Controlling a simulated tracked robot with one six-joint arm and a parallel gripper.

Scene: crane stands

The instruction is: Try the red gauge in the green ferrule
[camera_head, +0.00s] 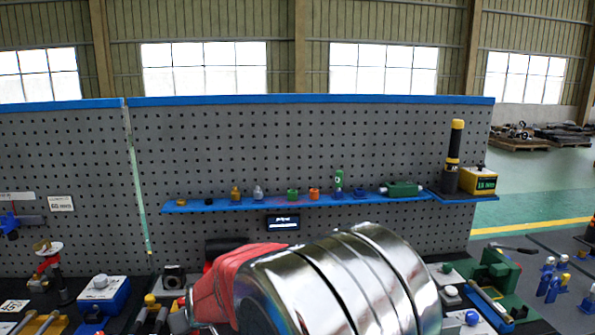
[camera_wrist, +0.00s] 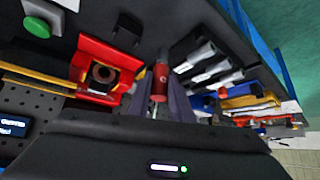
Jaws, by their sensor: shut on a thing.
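In the wrist view my gripper (camera_wrist: 159,98) is shut on the red gauge (camera_wrist: 160,79), a small red cylinder with a grey tip pointing away from the wrist. The grip hides its lower part. In the head view a small green piece (camera_head: 292,194) sits on the blue wall shelf; it may be the green ferrule, but it is too small to be sure. My gripper does not show in the head view, where my own arm covers the lower middle.
The blue shelf (camera_head: 230,205) on the pegboard (camera_head: 300,145) holds several small parts and a green tool (camera_head: 402,189). In the wrist view a red block with a round hole (camera_wrist: 103,73) stands left of the gauge. Grey cylinders (camera_wrist: 205,62) lie to its right. The bench is crowded.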

